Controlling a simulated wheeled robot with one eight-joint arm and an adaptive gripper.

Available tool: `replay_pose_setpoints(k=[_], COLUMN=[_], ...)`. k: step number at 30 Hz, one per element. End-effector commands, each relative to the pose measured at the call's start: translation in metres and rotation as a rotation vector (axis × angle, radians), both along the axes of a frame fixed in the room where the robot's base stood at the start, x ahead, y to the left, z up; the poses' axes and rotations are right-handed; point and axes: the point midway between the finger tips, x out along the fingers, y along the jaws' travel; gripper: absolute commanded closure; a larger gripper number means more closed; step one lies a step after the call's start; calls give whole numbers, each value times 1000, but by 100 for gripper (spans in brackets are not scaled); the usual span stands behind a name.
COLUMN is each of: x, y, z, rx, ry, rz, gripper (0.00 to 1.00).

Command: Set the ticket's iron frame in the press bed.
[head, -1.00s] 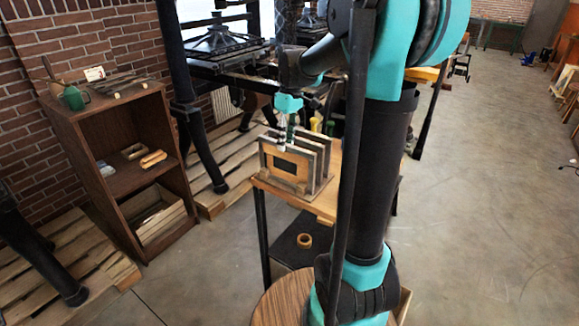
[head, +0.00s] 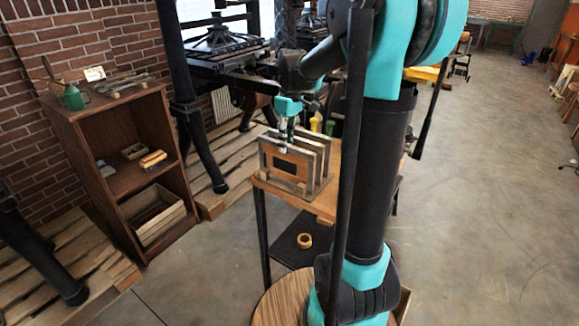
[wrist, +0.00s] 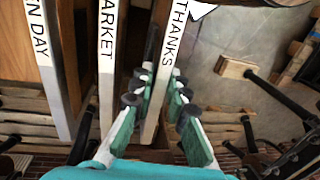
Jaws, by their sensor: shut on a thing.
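Three upright iron frames stand side by side in a wooden rack in the head view. In the wrist view their pale top edges read THANKS, the THANKS frame (wrist: 174,48), "…ARKET", the middle frame (wrist: 106,60), and "…N DAY", the third frame (wrist: 45,60). My gripper (head: 284,149) is at the top of the frame nearest the camera. In the wrist view its fingers (wrist: 158,76) are on both sides of the THANKS edge, shut on it. A white card (head: 94,73), possibly the ticket, is on the shelf top; its writing is unreadable. A hand press's bed (head: 228,52) is behind the table.
The wooden table (head: 325,207) carries the rack, with bottles (head: 316,124) behind it. A brown shelf unit (head: 120,185) with a green can (head: 75,98) stands left. Pallets (head: 230,178) lie under the press. Floor at the right is open.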

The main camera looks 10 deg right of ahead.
Motion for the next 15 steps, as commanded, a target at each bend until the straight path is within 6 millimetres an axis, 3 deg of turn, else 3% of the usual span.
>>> replay_pose_setpoints(k=[15], x=[0], y=[1], z=[11], rx=[1], ry=[1], rz=[0], gripper=[100])
